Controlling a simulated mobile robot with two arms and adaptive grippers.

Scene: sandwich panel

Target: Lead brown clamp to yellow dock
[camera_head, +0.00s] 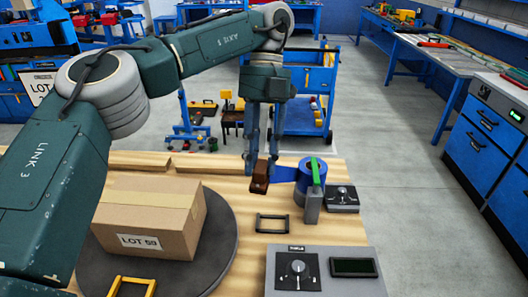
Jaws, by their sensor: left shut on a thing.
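My left gripper (260,162) reaches down from above at the far part of the wooden table. It is shut on the brown clamp (260,179), a small dark brown block. A blue strip (285,174) runs from the clamp's right side to a blue reel (306,168) with a green bar and a grey post. My right gripper is not in view.
A black frame (272,223) lies nearer than the clamp. A grey control panel (335,285) and a dial box (342,198) are at right.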

